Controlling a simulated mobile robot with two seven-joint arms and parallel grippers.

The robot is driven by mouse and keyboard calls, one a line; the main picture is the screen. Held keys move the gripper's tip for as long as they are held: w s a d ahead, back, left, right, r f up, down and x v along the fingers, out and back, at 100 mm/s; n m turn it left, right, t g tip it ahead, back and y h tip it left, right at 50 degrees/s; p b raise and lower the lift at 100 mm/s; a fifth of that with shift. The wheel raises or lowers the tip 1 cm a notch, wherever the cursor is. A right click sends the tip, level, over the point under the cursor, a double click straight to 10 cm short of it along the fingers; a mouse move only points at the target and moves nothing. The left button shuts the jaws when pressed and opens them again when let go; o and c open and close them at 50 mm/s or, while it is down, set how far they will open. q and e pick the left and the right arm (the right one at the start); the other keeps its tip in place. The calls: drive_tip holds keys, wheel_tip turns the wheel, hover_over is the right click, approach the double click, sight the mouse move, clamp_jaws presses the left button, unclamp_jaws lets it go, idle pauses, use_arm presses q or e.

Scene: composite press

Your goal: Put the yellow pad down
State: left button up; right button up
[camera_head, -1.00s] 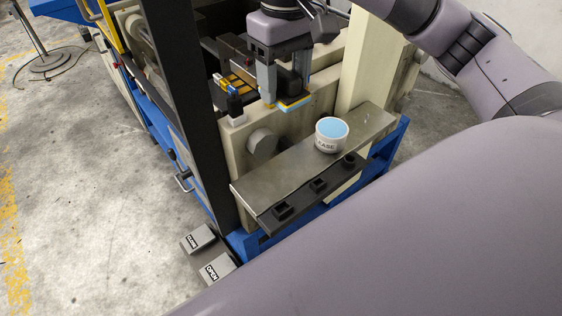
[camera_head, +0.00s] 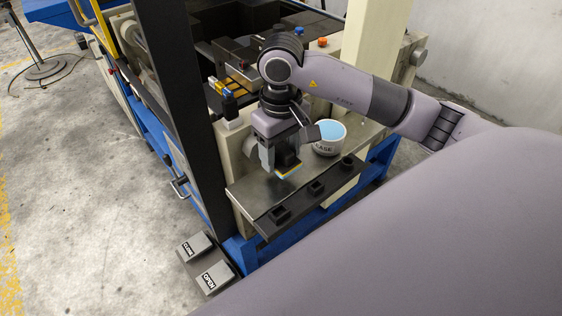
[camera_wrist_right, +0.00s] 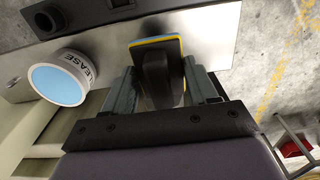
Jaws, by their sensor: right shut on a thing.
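The yellow pad (camera_head: 288,172) is a thin yellow layer with a blue layer and a dark grip block. My right gripper (camera_head: 279,165) is shut on the pad's dark block and holds it over the metal shelf (camera_head: 250,193) at the front of the press. In the right wrist view the pad (camera_wrist_right: 154,41) sits between the fingers of the right gripper (camera_wrist_right: 162,90), with the shelf (camera_wrist_right: 215,35) behind it. I cannot tell whether the pad touches the shelf. My left gripper is not in view.
A white tub of light blue release (camera_head: 328,137) stands on the shelf just right of the gripper; it also shows in the right wrist view (camera_wrist_right: 60,80). A dark holder strip (camera_head: 312,194) runs along the shelf's front edge. Two foot pedals (camera_head: 205,262) lie on the floor.

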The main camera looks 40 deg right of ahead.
sight(281, 165)
wheel_tip(281, 165, down, 4)
drive_tip(key=shift+r, duration=0.1)
drive_tip(key=shift+f, duration=0.2)
drive_tip(key=o, duration=1.1)
drive_tip(key=shift+r, duration=0.1)
